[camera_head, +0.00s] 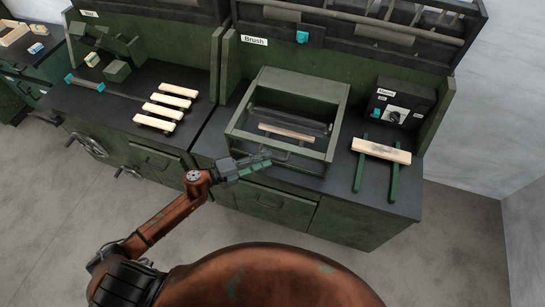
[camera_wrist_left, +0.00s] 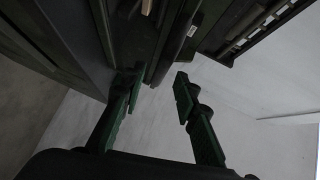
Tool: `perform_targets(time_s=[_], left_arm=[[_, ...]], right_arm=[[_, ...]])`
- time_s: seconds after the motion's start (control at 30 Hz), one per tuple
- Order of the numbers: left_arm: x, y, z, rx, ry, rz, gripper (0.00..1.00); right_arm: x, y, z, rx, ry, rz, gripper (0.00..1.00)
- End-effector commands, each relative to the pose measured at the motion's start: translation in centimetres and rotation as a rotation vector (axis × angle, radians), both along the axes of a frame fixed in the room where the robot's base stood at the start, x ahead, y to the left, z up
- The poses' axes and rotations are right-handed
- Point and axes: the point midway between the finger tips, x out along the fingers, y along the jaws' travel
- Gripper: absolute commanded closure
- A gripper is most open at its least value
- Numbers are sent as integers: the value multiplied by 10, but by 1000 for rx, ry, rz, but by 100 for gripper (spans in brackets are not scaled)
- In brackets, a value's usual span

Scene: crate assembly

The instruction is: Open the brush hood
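The brush hood (camera_head: 318,83) is a green box-shaped frame on the middle bench, below the "Brush" label. Its front looks see-through or open; I cannot tell which. A wooden slat (camera_head: 286,132) shows inside. A thin handle (camera_head: 290,154) seems to be at the lower front, partly hidden by my left gripper. My left gripper (camera_head: 266,161) is at the hood's lower front edge. In the left wrist view, its fingers (camera_wrist_left: 160,82) are apart with nothing clearly between them. Whether they touch the handle cannot be told. My right gripper is not in view.
Several wooden slats (camera_head: 166,106) lie on the bench to the left. Right of the hood, a wooden piece (camera_head: 381,151) rests on two green rails, near a dark control box (camera_head: 399,103) with a knob. The floor in front is clear.

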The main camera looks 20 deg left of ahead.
Motion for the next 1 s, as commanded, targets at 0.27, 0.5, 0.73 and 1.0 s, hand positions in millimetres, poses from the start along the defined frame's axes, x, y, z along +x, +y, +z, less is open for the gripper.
perform_targets(time_s=[0.27,0.5,0.73,1.0], left_arm=[[23,-24,-5,0,0,2,72],[25,-27,-5,0,1,1,72],[25,-27,-5,0,1,2,81],[25,-27,-5,0,1,2,99]], right_arm=[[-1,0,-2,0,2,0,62],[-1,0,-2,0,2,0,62],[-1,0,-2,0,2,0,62],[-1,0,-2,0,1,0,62]])
